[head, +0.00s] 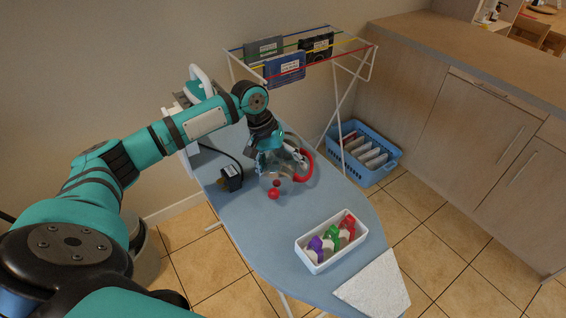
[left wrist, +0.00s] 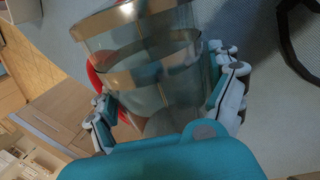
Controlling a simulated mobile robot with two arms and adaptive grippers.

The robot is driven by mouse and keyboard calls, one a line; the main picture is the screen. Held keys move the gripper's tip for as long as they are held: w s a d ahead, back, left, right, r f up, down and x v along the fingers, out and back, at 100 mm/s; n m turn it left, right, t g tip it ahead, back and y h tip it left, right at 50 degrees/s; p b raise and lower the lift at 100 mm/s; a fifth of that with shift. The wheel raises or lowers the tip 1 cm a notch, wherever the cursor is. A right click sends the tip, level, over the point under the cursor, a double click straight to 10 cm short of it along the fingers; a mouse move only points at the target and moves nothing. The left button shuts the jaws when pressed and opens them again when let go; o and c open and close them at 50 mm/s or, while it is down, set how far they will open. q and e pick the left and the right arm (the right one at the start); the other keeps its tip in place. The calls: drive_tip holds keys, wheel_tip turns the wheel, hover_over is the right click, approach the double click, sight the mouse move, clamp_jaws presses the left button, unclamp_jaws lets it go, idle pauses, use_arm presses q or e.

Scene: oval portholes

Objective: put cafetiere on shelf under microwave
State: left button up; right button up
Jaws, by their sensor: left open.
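The cafetiere (head: 271,166), clear glass with metal bands, stands on the blue ironing board (head: 300,215). A red curved part, apparently its handle (head: 305,166), shows on its right side. My left gripper (head: 276,150) is at the cafetiere, partly hiding it. In the left wrist view the glass of the cafetiere (left wrist: 150,62) lies between the spread fingers of my left gripper (left wrist: 165,88). The fingers are open on either side of it; whether either touches the glass is unclear. My right gripper is not in view. No microwave or shelf under one is visible.
On the board are a black plug-like object (head: 231,179), small red balls (head: 273,194), a white tray (head: 317,265) of coloured items and a white cloth (head: 374,289). Behind stands a drying rack (head: 350,52). A blue basket (head: 378,172) sits on the floor beside cabinets (head: 470,120).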

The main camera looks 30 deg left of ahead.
sight(281, 153)
use_arm(q)
drive_tip(key=shift+c, duration=0.5)
drive_tip(key=c, duration=1.3)
drive_tip(key=shift+r, duration=0.1)
drive_tip(key=shift+w+r, duration=0.1)
drive_tip(key=shift+r, duration=0.5)
wheel_tip(281, 153, up, 2)
drive_tip(key=shift+r+b, duration=0.2)
drive_tip(key=shift+b, duration=0.15)
drive_tip(key=s, duration=0.4)
drive_tip(key=s+d+b, duration=0.1)
drive_tip(key=s, duration=0.4)
drive_tip(key=s+d+r+b, duration=0.1)
drive_tip(key=s, duration=0.4)
drive_tip(key=shift+s+d, duration=0.2)
drive_tip(key=shift+s, duration=0.05)
drive_tip(key=shift+s+d+r, duration=0.15)
drive_tip(key=shift+s+d, duration=0.05)
drive_tip(key=shift+s, duration=0.5)
